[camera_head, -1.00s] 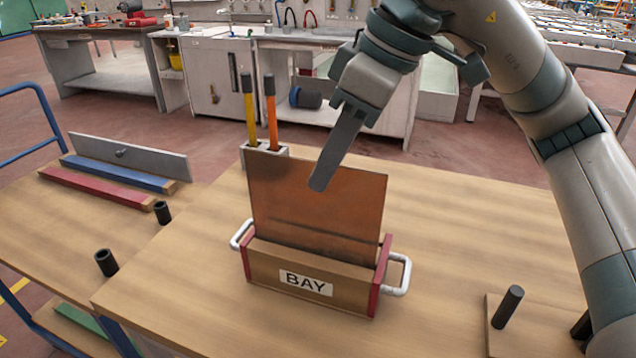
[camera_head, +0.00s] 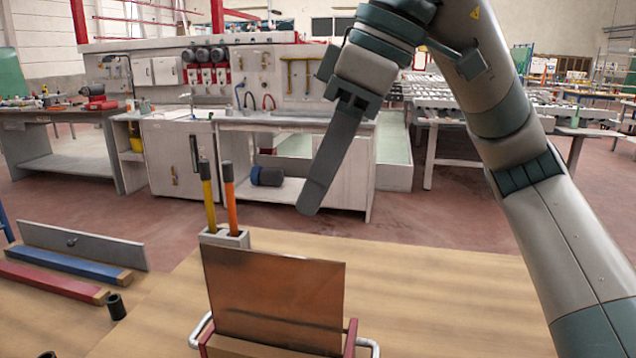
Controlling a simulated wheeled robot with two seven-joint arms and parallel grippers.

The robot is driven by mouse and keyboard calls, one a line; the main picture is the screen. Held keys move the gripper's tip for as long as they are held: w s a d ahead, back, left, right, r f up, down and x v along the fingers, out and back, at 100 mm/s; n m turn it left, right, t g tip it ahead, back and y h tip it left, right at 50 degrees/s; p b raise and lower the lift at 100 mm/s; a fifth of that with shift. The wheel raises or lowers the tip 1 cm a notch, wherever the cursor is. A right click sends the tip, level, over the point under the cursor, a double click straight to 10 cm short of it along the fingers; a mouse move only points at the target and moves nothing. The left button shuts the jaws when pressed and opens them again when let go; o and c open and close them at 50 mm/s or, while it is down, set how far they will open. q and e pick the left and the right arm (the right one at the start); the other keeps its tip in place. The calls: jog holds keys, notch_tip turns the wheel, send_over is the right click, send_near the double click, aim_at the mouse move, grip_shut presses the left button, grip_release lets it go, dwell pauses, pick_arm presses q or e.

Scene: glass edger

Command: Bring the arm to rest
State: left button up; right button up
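My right gripper (camera_head: 327,165) hangs in the upper middle of the head view, its finger pointing down and slightly left. It is seen edge-on, so I cannot tell whether it is open or shut. Nothing shows in it. My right arm comes in from the right side. Below the gripper, an orange-brown panel (camera_head: 272,300) stands upright in a wooden holder (camera_head: 232,347) with red ends and white handles. The holder is cut off by the bottom edge of the view. My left gripper is not in view.
A grey block (camera_head: 225,238) behind the panel holds a yellow-handled and an orange-handled tool. At left are a grey plate (camera_head: 85,245), a blue bar (camera_head: 70,265) and a red bar (camera_head: 50,282). The wooden table (camera_head: 440,300) right of the panel is clear. Workbenches stand behind.

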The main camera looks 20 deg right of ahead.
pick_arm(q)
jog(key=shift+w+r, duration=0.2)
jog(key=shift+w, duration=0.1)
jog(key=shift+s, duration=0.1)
